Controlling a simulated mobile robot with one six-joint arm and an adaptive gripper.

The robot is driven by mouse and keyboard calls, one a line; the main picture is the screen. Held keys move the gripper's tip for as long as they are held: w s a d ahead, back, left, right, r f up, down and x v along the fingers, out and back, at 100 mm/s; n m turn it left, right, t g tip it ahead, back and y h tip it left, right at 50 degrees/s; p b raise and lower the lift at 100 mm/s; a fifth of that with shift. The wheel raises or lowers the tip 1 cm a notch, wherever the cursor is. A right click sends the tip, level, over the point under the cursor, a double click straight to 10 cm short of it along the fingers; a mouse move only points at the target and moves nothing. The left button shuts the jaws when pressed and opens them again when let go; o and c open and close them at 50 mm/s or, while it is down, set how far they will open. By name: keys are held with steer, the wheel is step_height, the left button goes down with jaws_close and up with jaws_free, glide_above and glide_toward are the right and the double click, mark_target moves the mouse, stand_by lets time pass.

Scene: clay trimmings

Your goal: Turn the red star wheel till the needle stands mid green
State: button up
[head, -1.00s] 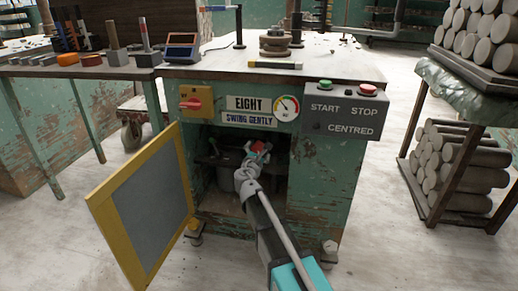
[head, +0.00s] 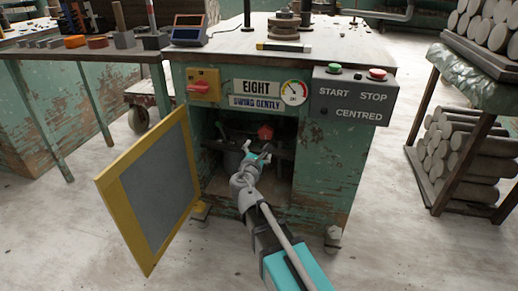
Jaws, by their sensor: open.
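The red star wheel (head: 265,132) sits inside the dark open cabinet of the green machine. My gripper (head: 262,154) is open and empty at the cabinet opening, just below and in front of the wheel in the head view. A small gap shows between the fingertips and the wheel. The round gauge (head: 294,92) is on the machine's front, right of the EIGHT sign. Its dark needle appears to slope toward the upper left; its exact place against the coloured bands is too small to tell.
The yellow-framed door (head: 107,198) stands open on the left. A red rotary switch (head: 203,86) and a grey START/STOP box (head: 349,96) flank the gauge. Dark fittings crowd the cabinet's inside. A rack of clay rolls (head: 460,165) stands at right, with bare floor between.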

mark_target(264, 133)
stand_by(0.3)
steer(key=m, duration=0.7)
steer(key=s+m, duration=0.1)
steer(key=m, duration=0.5)
steer(key=s+m, duration=0.1)
steer(key=m, duration=0.6)
steer(key=shift+s+a+m, duration=0.1)
steer(key=shift+a+m, duration=0.2)
steer(key=shift+a, duration=0.1)
steer(key=w, duration=0.4)
steer(key=w+d, duration=0.1)
steer(key=w, duration=0.4)
steer(key=w+d, duration=0.1)
steer(key=w, duration=0.3)
steer(key=shift+w, duration=0.35)
steer(key=shift+d, duration=0.1)
steer(key=c, duration=1)
